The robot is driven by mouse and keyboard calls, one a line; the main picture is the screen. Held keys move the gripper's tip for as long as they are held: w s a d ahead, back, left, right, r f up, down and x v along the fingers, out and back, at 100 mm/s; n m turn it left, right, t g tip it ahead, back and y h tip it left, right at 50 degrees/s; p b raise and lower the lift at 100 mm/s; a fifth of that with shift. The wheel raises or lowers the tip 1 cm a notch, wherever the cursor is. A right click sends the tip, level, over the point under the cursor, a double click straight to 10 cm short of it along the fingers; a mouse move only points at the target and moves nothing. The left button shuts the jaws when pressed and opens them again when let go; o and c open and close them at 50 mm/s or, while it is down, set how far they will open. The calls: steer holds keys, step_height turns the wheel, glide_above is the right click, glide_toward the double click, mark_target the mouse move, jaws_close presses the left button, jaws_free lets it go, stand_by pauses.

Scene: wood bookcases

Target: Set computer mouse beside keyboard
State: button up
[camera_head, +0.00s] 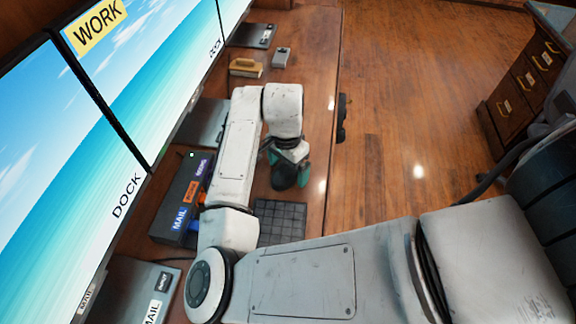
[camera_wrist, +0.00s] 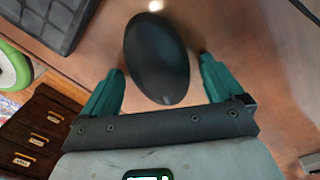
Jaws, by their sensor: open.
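The computer mouse (camera_wrist: 157,56) is a dark, smooth oval on the wooden desk. In the wrist view its near end lies between the two teal fingertips of my gripper (camera_wrist: 162,64), with a gap on each side. My gripper is open. In the head view my gripper (camera_head: 289,166) points down over the dark mouse (camera_head: 283,181), just beyond the keyboard. The keyboard (camera_head: 281,218) is dark grey with square keys, partly covered by my arm. Its corner shows at the upper left of the wrist view (camera_wrist: 48,20).
A mail organizer (camera_head: 180,202) stands left of my arm. Large monitors (camera_head: 150,70) line the left side. A brush-like block (camera_head: 245,67) and a small grey box (camera_head: 281,57) lie farther along the desk (camera_head: 312,110). Its right edge drops to the floor. A drawer cabinet (camera_head: 525,82) stands right.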

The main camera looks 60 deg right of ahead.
mark_target(287, 166)
step_height(287, 166, up, 12)
steer(key=shift+w+r, duration=0.15)
steer(key=shift+w, duration=0.05)
stand_by(0.4)
steer(key=shift+d, duration=0.1)
